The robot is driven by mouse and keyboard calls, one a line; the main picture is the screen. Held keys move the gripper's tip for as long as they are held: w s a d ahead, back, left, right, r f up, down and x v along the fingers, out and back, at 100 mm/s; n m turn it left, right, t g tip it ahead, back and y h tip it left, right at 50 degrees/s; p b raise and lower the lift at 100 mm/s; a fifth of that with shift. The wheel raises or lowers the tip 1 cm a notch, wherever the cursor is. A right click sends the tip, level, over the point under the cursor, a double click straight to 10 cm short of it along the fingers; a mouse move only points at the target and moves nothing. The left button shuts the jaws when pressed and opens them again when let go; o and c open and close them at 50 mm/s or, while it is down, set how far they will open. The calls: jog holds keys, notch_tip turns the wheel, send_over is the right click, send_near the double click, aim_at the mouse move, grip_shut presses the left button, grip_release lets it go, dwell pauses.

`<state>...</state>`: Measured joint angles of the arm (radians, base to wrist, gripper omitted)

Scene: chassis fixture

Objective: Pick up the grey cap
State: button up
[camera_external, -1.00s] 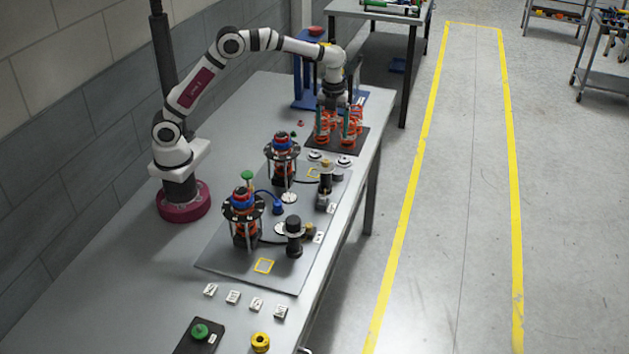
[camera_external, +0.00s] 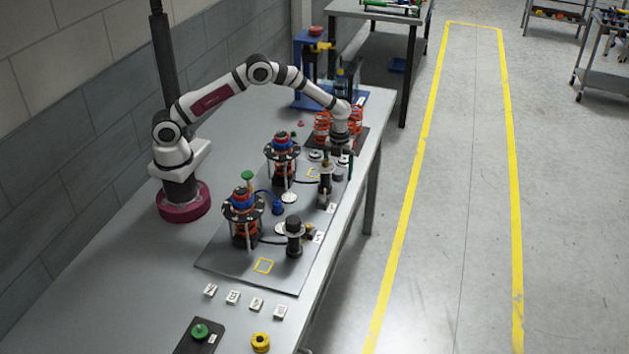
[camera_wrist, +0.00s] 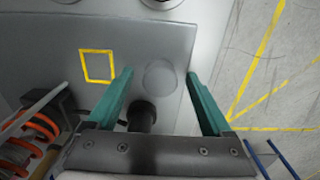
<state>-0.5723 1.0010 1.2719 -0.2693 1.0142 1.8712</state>
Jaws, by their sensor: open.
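The grey cap (camera_wrist: 160,76) looks like a round disc, close in colour to the grey plate (camera_wrist: 38,35) under it, in the wrist view. It shows between the tips of my gripper (camera_wrist: 159,73), whose teal fingers are spread apart. The fingers do not visibly touch it. In the external view my gripper (camera_external: 338,164) points down over the far right part of the plate. A small grey cylinder, likely the cap (camera_external: 338,174), shows just below it. A black cylinder (camera_wrist: 143,114) stands close to the cap, nearer the gripper body.
A yellow outlined square (camera_wrist: 97,66) lies beside the left finger. Orange springs (camera_wrist: 28,140) stand at the lower left of the wrist view. Two round assemblies (camera_external: 283,150) (camera_external: 242,205) and a black post (camera_external: 293,238) stand on the plate. The table's right edge is close.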

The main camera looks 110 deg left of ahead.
aim_at(337, 173)
grip_shut()
jog(key=d+r, duration=0.2)
jog(key=r, duration=0.3)
jog(key=s+d+r, duration=0.1)
jog(key=d+r, duration=0.1)
jog(key=r, duration=0.4)
jog(key=s+d+r, duration=0.1)
jog(key=d+r, duration=0.2)
jog(key=r, duration=0.2)
jog(key=shift+s+d+r, duration=0.1)
jog(key=shift+r, duration=0.2)
jog(key=shift+f, duration=1.7)
